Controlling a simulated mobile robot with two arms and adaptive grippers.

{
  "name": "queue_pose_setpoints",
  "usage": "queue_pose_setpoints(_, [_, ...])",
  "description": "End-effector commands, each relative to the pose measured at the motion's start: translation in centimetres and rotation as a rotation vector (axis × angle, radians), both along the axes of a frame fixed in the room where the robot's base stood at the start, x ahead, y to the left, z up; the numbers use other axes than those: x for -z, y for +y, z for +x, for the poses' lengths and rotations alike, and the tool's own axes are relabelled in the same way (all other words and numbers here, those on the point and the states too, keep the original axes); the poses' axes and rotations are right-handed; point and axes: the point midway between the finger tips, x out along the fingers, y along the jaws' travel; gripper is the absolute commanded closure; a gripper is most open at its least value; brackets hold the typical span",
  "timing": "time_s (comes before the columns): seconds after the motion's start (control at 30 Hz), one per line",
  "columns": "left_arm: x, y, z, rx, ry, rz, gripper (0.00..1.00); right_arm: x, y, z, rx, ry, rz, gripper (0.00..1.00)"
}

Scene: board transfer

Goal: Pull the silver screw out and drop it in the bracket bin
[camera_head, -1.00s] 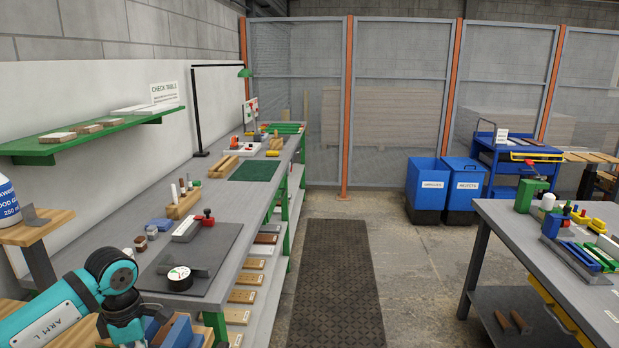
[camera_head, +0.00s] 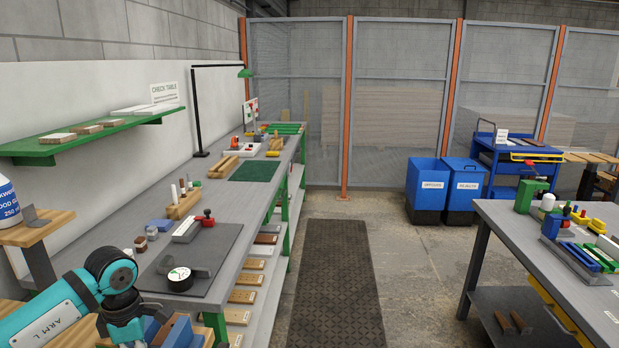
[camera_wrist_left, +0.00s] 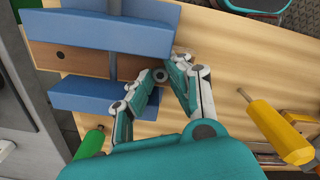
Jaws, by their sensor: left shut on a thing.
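In the left wrist view a brown board (camera_wrist_left: 81,60) with a dark hole lies between two blue jaws (camera_wrist_left: 98,32). My left gripper (camera_wrist_left: 172,72) is at the board's right end, its fingers close together and shut on the silver screw, which the fingers almost wholly hide. I cannot tell how far the screw sits in the board. In the head view my left arm comes in at the bottom left beside the blue jaws (camera_head: 180,332), and its fingertips are not visible. I cannot make out a bracket bin. My right gripper is not in view.
A yellow-handled tool (camera_wrist_left: 275,130) lies right of the gripper on the wooden top (camera_wrist_left: 215,45), and a green handle (camera_wrist_left: 90,142) is at lower left. In the head view, a grey bench (camera_head: 225,215) holds blocks and a round gauge. Two blue bins (camera_head: 425,185) stand by the fence.

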Motion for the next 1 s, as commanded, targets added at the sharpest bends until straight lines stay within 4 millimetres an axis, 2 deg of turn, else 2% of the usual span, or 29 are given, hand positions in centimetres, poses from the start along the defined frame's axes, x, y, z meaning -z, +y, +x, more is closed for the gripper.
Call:
queue_pose_setpoints(0.6, [-2.0,-0.1,0.0,0.001,-0.001,-0.002,1.0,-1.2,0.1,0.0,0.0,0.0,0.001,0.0])
queue_pose_setpoints(1.0, [-2.1,-0.1,0.0,0.002,-0.001,-0.002,1.0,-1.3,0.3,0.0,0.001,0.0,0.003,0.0])
